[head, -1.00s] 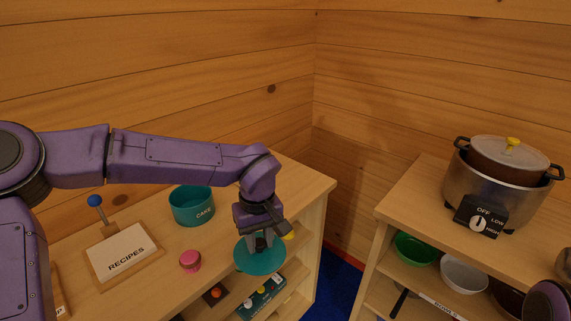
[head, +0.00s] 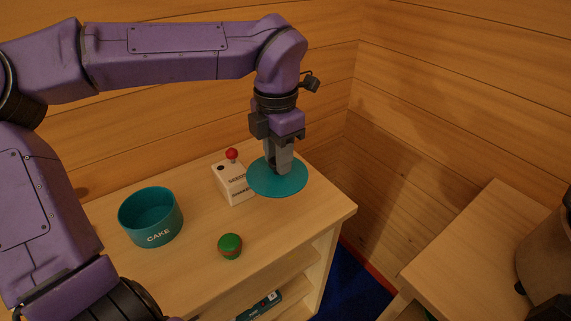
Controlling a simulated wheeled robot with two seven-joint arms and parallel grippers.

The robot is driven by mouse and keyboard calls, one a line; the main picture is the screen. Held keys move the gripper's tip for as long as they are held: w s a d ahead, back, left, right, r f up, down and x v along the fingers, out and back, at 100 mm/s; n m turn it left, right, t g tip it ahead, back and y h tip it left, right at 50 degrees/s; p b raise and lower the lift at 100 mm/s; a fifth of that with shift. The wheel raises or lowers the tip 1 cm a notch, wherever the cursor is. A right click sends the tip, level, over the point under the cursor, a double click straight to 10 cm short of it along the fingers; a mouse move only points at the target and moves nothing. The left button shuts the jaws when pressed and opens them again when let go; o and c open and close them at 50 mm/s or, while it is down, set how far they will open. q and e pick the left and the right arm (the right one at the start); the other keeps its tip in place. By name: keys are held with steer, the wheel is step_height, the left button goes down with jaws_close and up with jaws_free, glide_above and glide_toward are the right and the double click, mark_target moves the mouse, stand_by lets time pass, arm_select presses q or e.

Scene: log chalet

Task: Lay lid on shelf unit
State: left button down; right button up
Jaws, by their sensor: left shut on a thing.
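The lid is a flat teal disc (head: 262,187), roughly level, over the far right part of the shelf unit's top. My left gripper (head: 279,170) points down from above and is shut on the lid's middle; its fingers hide the grip point. I cannot tell whether the lid touches the wood or hangs just above it. The shelf unit (head: 190,275) is pale wood with open shelves on its front side. My right gripper is not in view.
On the top stand a teal CAKE tin (head: 158,236), a small green round item (head: 230,246) and a white box with a red knob (head: 231,186), close behind the lid's left edge. Bare wood lies right of the green item. Another wooden unit (head: 470,250) stands right, across a gap.

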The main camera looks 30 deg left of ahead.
arm_select(q)
steer(key=w+a+f, duration=0.2)
steer(key=w+f, duration=0.1)
steer(key=w+a+f+p, duration=0.1)
steer(key=w+a+f, duration=0.1)
steer(key=w+f, duration=0.1)
steer(key=w+a+f, duration=0.2)
steer(key=w+f, duration=0.1)
steer(key=w, duration=0.1)
steer(key=shift+w+a+f+p, duration=0.2)
steer(key=shift+w+a+p, duration=0.05)
steer(key=shift+a+p, duration=0.15)
step_height(320, 180, down, 3)
steer(key=shift+d+r, duration=0.1)
steer(key=shift+r, duration=0.05)
steer(key=shift+s+f, duration=0.1)
steer(key=shift+f, duration=0.15)
steer(key=c, duration=0.8)
jaws_free()
step_height(320, 180, up, 12)
steer(key=shift+r, duration=0.15)
